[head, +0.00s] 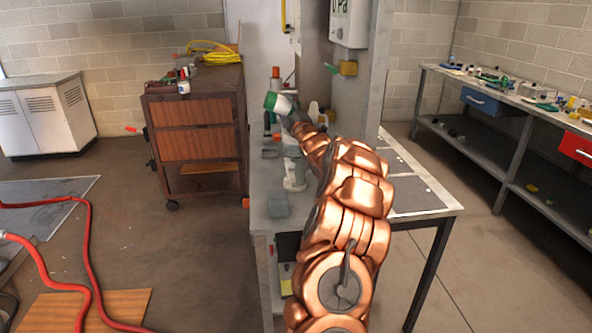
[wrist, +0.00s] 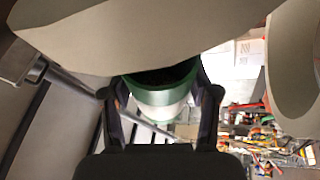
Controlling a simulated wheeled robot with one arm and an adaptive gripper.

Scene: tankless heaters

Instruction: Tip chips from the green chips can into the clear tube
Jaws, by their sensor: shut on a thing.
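The green chips can (head: 280,103), green at one end and white on its side, is tilted nearly sideways in the air above the workbench, its green end to the left. My gripper (head: 293,117) is shut on it. In the wrist view the can (wrist: 160,98) sits between the two fingers of my gripper (wrist: 161,104), and its dark opening faces the camera. No chips can be made out. I cannot pick out the clear tube in either view; my arm hides part of the bench.
The workbench (head: 262,181) holds a grey block (head: 277,205), a white object (head: 294,174) and bottles behind my arm. A pillar (head: 352,90) stands behind it. A brown cabinet (head: 196,130) is to the left. Large pale shapes (wrist: 150,35) cover the top of the wrist view.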

